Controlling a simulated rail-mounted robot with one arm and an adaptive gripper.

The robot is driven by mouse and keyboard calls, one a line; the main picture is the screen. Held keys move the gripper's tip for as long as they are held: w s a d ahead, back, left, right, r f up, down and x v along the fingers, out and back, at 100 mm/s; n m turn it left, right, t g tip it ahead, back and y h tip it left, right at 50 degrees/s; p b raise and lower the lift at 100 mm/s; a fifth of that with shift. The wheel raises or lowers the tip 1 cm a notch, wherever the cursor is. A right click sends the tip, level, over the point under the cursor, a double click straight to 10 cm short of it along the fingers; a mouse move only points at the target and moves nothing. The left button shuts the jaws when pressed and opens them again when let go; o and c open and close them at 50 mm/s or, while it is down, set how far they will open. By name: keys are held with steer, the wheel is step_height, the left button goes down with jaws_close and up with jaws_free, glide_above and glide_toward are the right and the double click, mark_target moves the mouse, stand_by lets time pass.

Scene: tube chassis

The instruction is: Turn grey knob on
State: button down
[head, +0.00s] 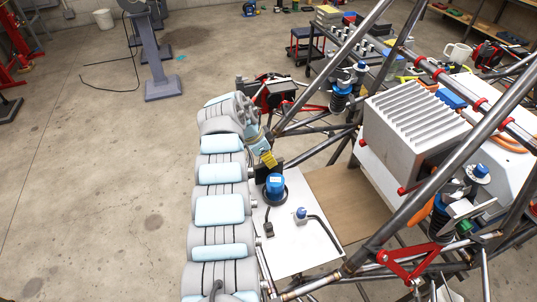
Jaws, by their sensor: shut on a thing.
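My gripper (260,146) is at the end of my grey and light-blue arm, at the upper left edge of the tube chassis. It is shut at a small yellow-faced part (268,159) with a dark body below it. The grey knob cannot be made out, as the gripper covers the spot between its fingers. Its turned position cannot be told. A round blue fitting (275,186) stands on the white panel (285,248) just below the gripper.
A small blue-and-white connector (301,214) with a black cable sits on the panel. Chassis tubes (345,45) slant past on the right, near a finned grey box (415,125). A black and red unit (277,92) lies behind the gripper.

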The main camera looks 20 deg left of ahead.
steer(key=shift+r+n+t+y+p, duration=0.2)
steer(key=shift+n+p, duration=0.55)
steer(key=shift+p, duration=1.75)
steer(key=shift+f+n+t+y+p, duration=0.2)
steer(key=shift+n+p, duration=0.55)
steer(key=shift+p, duration=1.7)
steer(key=n+y+p, duration=0.1)
steer(key=n+p, duration=0.1)
steer(key=p, duration=0.1)
steer(key=n+p, duration=0.2)
steer(key=p, duration=0.1)
steer(key=shift+d+r+n+t+y, duration=0.15)
steer(key=shift+n+t+y, duration=0.15)
steer(key=shift+y, duration=0.1)
steer(key=n+y+p, duration=0.1)
steer(key=n+p, duration=0.1)
steer(key=shift+n+p, duration=0.3)
steer(key=shift+p, duration=0.1)
steer(key=n+y+p, duration=0.1)
steer(key=n, duration=0.1)
steer(key=shift+f+n, duration=0.2)
steer(key=shift+n, duration=0.2)
steer(key=shift+f+n+g+y+b, duration=0.1)
steer(key=shift+n+g+y+b, duration=0.25)
steer(key=shift+n, duration=0.65)
steer(key=shift+n+g+y+b, duration=0.15)
steer(key=shift+n+y+b, duration=0.3)
steer(key=shift+n, duration=0.55)
